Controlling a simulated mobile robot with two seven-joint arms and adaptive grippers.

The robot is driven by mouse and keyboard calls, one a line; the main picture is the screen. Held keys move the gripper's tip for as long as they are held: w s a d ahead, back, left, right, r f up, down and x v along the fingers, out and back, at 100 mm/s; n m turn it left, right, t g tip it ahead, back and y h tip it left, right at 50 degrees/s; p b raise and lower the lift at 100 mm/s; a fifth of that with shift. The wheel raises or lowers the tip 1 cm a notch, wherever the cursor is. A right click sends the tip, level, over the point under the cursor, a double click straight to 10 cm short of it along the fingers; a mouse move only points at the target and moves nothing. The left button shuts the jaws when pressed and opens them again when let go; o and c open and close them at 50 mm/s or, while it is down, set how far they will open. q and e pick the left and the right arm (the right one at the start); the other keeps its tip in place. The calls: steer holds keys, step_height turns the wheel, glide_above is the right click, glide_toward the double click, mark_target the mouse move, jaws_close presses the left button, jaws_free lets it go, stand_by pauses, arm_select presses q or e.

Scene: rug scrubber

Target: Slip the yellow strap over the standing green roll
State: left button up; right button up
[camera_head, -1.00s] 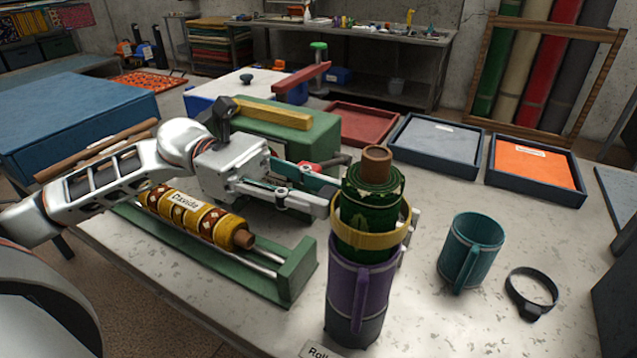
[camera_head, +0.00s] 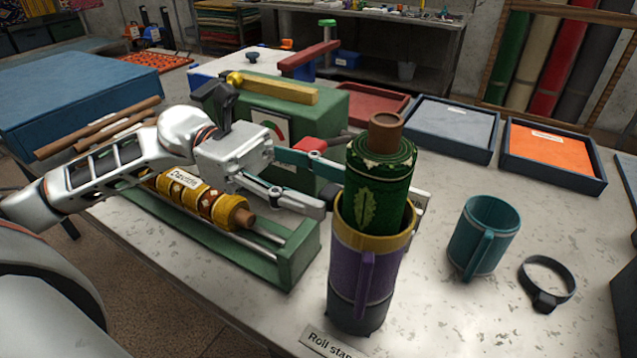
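The green roll (camera_head: 397,190) with a brown core stands upright in a purple holder with a side handle (camera_head: 345,275). The yellow strap (camera_head: 375,245) encircles the roll low down, at the holder's rim. Whether it rests on the rim is hard to tell. My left gripper (camera_head: 372,190) reaches in from the left at strap height. The roll hides part of that finger. My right gripper is not in view.
A teal mug (camera_head: 483,240) and a dark ring strap (camera_head: 547,284) lie to the right. A green rack (camera_head: 285,265) with a yellow patterned roll (camera_head: 205,203) is at left. Blue-grey (camera_head: 446,150) and orange (camera_head: 551,185) trays stand behind.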

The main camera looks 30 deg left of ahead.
arm_select(q)
steer(key=a, duration=1.2)
steer(key=shift+w, duration=0.2)
